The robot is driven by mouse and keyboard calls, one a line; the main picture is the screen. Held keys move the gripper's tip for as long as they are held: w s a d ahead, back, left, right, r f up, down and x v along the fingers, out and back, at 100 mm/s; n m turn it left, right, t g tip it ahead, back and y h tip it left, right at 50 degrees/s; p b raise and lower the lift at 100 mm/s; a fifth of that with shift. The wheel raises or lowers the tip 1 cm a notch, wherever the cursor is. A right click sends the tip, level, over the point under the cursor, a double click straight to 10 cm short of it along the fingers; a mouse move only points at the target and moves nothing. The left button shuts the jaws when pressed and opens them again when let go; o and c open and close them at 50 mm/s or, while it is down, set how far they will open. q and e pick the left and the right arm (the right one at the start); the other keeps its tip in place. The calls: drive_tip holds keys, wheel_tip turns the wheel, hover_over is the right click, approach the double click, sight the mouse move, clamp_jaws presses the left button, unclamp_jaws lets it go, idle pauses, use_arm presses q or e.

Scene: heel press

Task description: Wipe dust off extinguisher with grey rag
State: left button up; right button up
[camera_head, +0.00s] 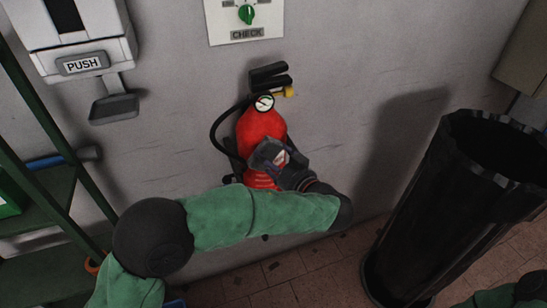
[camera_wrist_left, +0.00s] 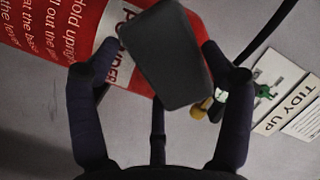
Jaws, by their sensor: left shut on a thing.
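The red extinguisher (camera_head: 262,128) hangs upright on the grey wall, with a black hose, a round gauge and a black handle on top. My left gripper (camera_head: 279,160) is in front of its lower body and hides part of its label. In the left wrist view, the gripper's dark fingers are shut on a dark grey slab-like rag (camera_wrist_left: 165,55). The rag overlaps the extinguisher's red body and white lettering (camera_wrist_left: 70,30); I cannot tell if they touch. I cannot make out dust on the visible red surface. My right gripper is not in view.
A tall black bin (camera_head: 440,200) stands at the right. A green shelf frame (camera_head: 45,205) is at the left, below a white PUSH dispenser (camera_head: 82,64). A CHECK panel (camera_head: 246,22) is above the extinguisher. Bare wall lies between extinguisher and bin.

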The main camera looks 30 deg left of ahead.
use_arm(q)
drive_tip(key=shift+s+f+v, duration=0.1)
drive_tip(key=shift+s+v, duration=0.05)
drive_tip(key=shift+v, duration=0.7)
drive_tip(key=shift+s+f+v, duration=0.1)
drive_tip(key=shift+s+v, duration=0.1)
drive_tip(key=shift+v, duration=0.65)
drive_tip(key=shift+s+f+v, duration=0.1)
drive_tip(key=shift+s+v, duration=0.05)
drive_tip(key=shift+v, duration=0.7)
drive_tip(key=shift+a, duration=0.15)
drive_tip(key=shift+s+d, duration=1)
drive_tip(key=shift+d, duration=0.1)
drive_tip(key=shift+m+h, duration=0.3)
drive_tip(key=shift+w+a, duration=1.05)
drive_tip(key=shift+a, duration=0.2)
drive_tip(key=shift+w+a, duration=1.1)
drive_tip(key=shift+a, duration=0.2)
drive_tip(key=shift+w+a+t, duration=0.3)
drive_tip(key=shift+w+a, duration=0.4)
drive_tip(key=shift+a, duration=0.1)
